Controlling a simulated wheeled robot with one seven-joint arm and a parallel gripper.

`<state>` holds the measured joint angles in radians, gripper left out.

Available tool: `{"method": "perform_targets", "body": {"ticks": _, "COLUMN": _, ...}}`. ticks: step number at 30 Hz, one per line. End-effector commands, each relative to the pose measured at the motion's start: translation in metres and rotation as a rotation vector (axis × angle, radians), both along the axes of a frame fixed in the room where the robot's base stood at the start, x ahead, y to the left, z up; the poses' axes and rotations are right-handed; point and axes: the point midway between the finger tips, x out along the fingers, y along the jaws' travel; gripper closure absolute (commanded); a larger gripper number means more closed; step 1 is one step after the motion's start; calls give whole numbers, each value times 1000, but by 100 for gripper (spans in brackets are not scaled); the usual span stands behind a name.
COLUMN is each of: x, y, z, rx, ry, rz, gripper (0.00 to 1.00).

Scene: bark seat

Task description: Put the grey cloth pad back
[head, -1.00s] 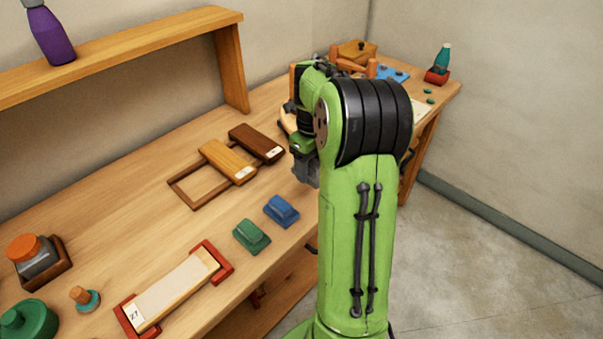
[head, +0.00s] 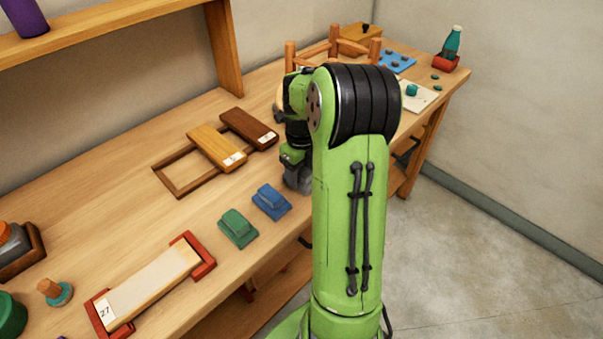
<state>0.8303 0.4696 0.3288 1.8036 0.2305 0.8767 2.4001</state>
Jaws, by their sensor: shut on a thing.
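My gripper (head: 295,168) hangs low over the front edge of the bench, just right of the blue block, and is partly hidden behind my green arm. It is shut on a grey thing (head: 302,184), which I take to be the grey cloth pad. Only a small part of it shows, and I cannot tell whether it touches the bench. The blue block (head: 271,201) and the green block (head: 238,228) sit in a row to its left.
The wooden bench (head: 120,205) holds a brown frame (head: 172,186), with an orange-brown block (head: 216,147) and a dark brown block (head: 249,128) by it. A pale block (head: 150,287) lies between red end holders. A wooden post stand (head: 334,42) is behind my gripper.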

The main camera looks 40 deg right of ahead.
Motion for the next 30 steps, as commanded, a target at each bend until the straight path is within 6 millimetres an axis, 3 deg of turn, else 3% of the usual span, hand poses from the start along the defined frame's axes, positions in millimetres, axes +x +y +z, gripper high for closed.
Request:
{"method": "perform_targets", "body": {"ticks": 5, "x": 0, "y": 0, "z": -4, "rx": 0, "ry": 0, "rz": 0, "gripper": 71}}
{"method": "perform_targets", "body": {"ticks": 6, "x": 0, "y": 0, "z": -3, "rx": 0, "ry": 0, "rz": 0, "gripper": 36}}
{"method": "perform_targets", "body": {"ticks": 10, "x": 0, "y": 0, "z": -3, "rx": 0, "ry": 0, "rz": 0, "gripper": 17}}
{"method": "perform_targets", "body": {"ticks": 20, "x": 0, "y": 0, "z": 4, "rx": 0, "ry": 0, "rz": 0, "gripper": 17}}
{"method": "perform_targets", "body": {"ticks": 23, "x": 1, "y": -1, "z": 23, "rx": -4, "ry": -3, "rz": -1, "gripper": 17}}
{"method": "perform_targets", "body": {"ticks": 30, "x": 1, "y": 0, "z": 90, "rx": -4, "ry": -4, "rz": 1, "gripper": 17}}
